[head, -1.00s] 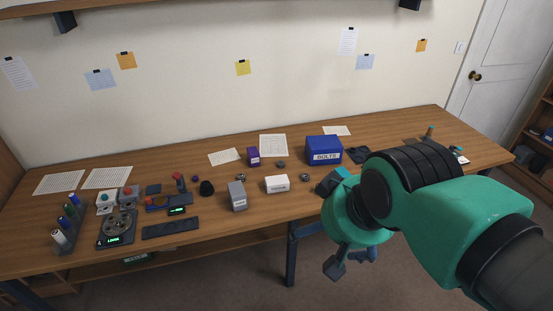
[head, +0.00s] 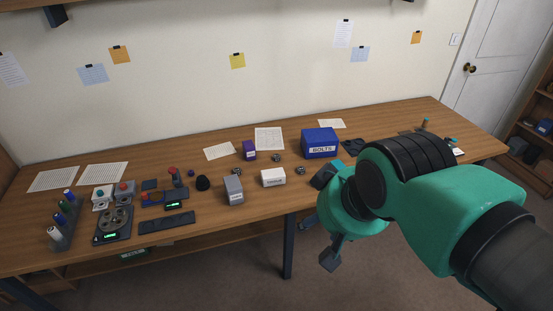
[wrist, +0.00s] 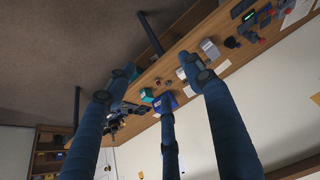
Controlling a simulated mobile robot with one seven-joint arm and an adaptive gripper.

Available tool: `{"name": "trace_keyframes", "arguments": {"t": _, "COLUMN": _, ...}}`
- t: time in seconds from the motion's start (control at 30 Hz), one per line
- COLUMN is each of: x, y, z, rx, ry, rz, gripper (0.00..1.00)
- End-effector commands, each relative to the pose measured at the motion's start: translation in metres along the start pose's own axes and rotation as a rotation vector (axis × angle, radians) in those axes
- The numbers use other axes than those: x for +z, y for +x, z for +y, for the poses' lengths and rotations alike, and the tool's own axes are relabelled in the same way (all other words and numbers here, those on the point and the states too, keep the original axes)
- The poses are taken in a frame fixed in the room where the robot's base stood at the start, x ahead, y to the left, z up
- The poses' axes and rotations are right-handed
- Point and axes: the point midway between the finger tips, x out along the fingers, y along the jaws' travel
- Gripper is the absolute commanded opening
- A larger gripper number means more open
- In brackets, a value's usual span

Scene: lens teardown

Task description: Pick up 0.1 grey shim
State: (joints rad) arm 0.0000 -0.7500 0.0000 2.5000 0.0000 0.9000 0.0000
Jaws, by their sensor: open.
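I cannot make out for certain which item is the 0.1 grey shim. Small dark round pieces (head: 276,157) lie on the wooden bench near the purple box, too small to read any marking. My gripper (head: 320,220) hangs in front of the bench's front edge, to the right of the bench leg, partly hidden by my green wrist. Its three blue fingers (wrist: 160,78) are spread apart in the wrist view, with nothing between them. The bench top and some small round parts (wrist: 157,82) show beyond the fingertips.
A blue BOLTS box (head: 320,143), a purple box (head: 249,150), a white box (head: 273,177) and a grey box (head: 233,190) stand on the bench (head: 240,236). Scales, canisters and a dark tray (head: 167,222) are at the left. Bare wood lies in front of the boxes.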

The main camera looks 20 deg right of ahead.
Motion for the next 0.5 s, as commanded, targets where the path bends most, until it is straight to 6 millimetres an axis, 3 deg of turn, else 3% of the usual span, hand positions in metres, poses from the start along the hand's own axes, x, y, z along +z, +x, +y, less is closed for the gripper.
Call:
{"name": "trace_keyframes", "arguments": {"t": 0.27, "x": -0.012, "y": -0.003, "z": 0.001, "rx": 0.001, "ry": 0.005, "rz": -0.007, "gripper": 0.53}}
{"name": "trace_keyframes", "arguments": {"t": 0.5, "x": -0.055, "y": -0.009, "z": 0.003, "rx": 0.004, "ry": 0.024, "rz": -0.033, "gripper": 0.53}}
